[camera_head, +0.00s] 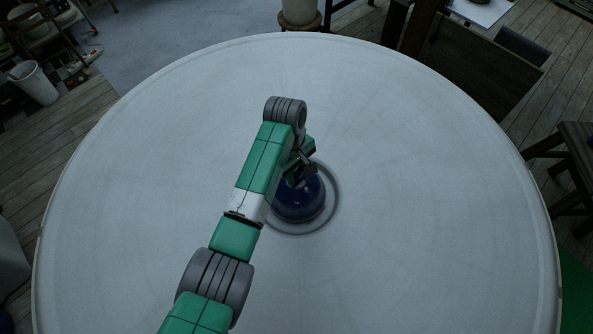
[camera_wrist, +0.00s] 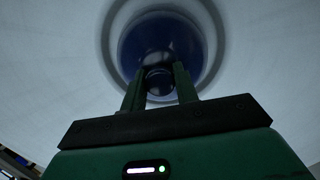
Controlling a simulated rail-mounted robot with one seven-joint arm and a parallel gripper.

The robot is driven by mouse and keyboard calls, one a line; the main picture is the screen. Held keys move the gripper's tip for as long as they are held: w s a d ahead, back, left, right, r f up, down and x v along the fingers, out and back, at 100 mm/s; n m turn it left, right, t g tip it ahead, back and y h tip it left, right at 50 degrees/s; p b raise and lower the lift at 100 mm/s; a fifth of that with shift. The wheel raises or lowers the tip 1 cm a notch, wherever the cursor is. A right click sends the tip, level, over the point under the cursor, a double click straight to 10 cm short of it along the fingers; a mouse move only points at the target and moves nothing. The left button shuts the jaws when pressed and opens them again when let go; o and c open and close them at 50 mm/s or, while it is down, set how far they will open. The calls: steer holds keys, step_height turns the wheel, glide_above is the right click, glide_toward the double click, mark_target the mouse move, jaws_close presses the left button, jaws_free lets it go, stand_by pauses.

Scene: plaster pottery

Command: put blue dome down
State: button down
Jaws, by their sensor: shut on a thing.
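The blue dome (camera_head: 301,205) is dark, glossy and round, over a grey ring mark (camera_head: 333,205) near the middle of the round white table. My gripper (camera_head: 304,172) reaches down to its top from the upper left. In the wrist view the blue dome (camera_wrist: 158,42) fills the middle of the grey ring, and the two green fingers of my gripper (camera_wrist: 159,82) are shut on the small dark knob on the dome. I cannot tell whether the underside of the dome touches the table. My arm hides the dome's left side in the head view.
The large round white table (camera_head: 420,150) is otherwise bare, with free room all around the dome. Beyond its edge are a white bin (camera_head: 33,83) at the left, a dark wooden stool (camera_head: 570,165) at the right and a pale pot (camera_head: 299,11) at the back.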

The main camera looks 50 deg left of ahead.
steer(key=c, duration=1.1)
jaws_free()
steer(key=shift+f, duration=0.1)
steer(key=shift+o, duration=0.2)
step_height(320, 180, up, 12)
steer(key=a, duration=0.2)
steer(key=shift+p, duration=0.3)
steer(key=shift+w+d, duration=0.1)
